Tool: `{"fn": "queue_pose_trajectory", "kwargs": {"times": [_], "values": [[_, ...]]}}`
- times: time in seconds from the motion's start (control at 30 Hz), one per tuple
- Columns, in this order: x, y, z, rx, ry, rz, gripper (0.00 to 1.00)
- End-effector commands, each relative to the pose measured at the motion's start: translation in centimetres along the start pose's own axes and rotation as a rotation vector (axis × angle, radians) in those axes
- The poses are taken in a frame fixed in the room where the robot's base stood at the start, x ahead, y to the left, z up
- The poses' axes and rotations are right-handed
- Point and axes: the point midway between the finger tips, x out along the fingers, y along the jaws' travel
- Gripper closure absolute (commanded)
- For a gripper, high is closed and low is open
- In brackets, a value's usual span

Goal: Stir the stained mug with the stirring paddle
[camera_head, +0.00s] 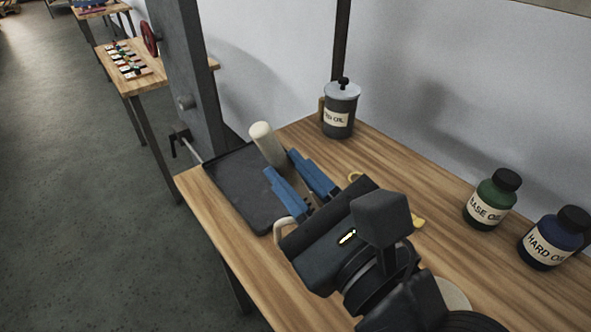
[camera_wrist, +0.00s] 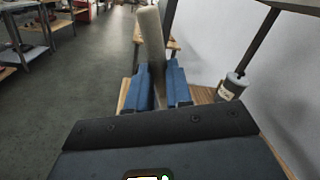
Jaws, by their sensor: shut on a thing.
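My gripper (camera_head: 281,164) is above the left end of the wooden table, its two blue fingers shut on the stirring paddle (camera_head: 264,141). The pale, round-ended paddle sticks up between the fingers. In the wrist view the paddle (camera_wrist: 152,38) rises between the blue fingers (camera_wrist: 158,70), slightly tilted. Its lower end is hidden by my gripper. A cream curved piece (camera_head: 281,230), perhaps the handle of the stained mug, shows beside my gripper's left side. The rest of it is hidden, so I cannot tell whether the paddle is inside a mug.
A dark tray (camera_head: 232,184) lies at the table's left end. A grey lidded oil canister (camera_head: 340,112) stands by the wall. A green bottle (camera_head: 490,201) and a blue bottle (camera_head: 551,240) stand right. Yellow pieces (camera_head: 418,222) show behind my gripper. The table's centre-back is clear.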

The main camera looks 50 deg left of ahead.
Motion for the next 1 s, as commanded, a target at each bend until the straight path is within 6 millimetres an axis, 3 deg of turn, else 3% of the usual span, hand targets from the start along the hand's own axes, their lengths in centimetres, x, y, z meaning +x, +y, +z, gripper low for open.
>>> {"fn": "queue_pose_trajectory", "kwargs": {"times": [1.0], "values": [[0.0,0.0,-7.6,0.000,0.001,0.000,1.00]]}}
